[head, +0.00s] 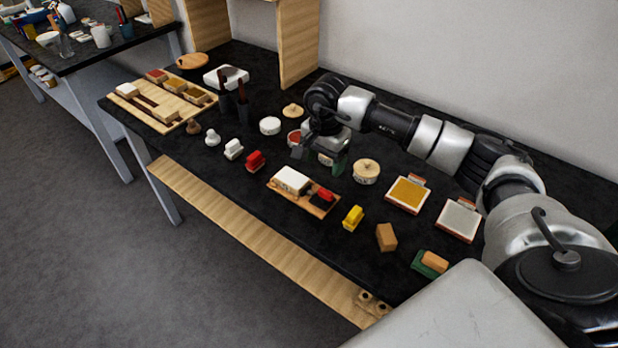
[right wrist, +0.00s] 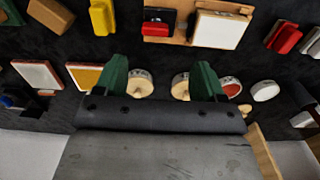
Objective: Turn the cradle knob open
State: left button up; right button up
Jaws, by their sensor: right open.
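A small wooden cradle-like board (head: 275,187) lies near the front middle of the black table. It carries a white block (head: 292,180) and a black part with a red piece (head: 325,194), which may be the knob. The red piece (right wrist: 155,29) and white block (right wrist: 218,30) also show at the top of the right wrist view. My right gripper (head: 322,158) is open and empty, beyond the board and apart from it. Its green fingers (right wrist: 161,75) are spread, with round lidded pots behind them. My left gripper is not in view.
A yellow block (head: 353,217), a red stamp-like piece (head: 255,160) and a round pot (head: 366,171) stand around the board. Two framed pads (head: 409,194) lie to the right. A wooden tray (head: 145,112) and upright panels are at the back left.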

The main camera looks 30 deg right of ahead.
jog(key=p, duration=0.1)
send_over(326, 191)
jog(key=f, duration=0.4)
jog(key=shift+s+d+f, duration=0.15)
jog(key=shift+s+f, duration=0.05)
jog(key=shift+f, duration=0.1)
jog(key=f, duration=0.3)
jog(key=f+p, duration=0.1)
jog(key=shift+w+a+f, duration=0.25)
jog(key=shift+f, duration=0.15)
jog(key=shift+d+f, duration=0.1)
jog(key=shift+f, duration=0.25)
jog(key=shift+c, duration=0.6)
jog(key=c, duration=0.8)
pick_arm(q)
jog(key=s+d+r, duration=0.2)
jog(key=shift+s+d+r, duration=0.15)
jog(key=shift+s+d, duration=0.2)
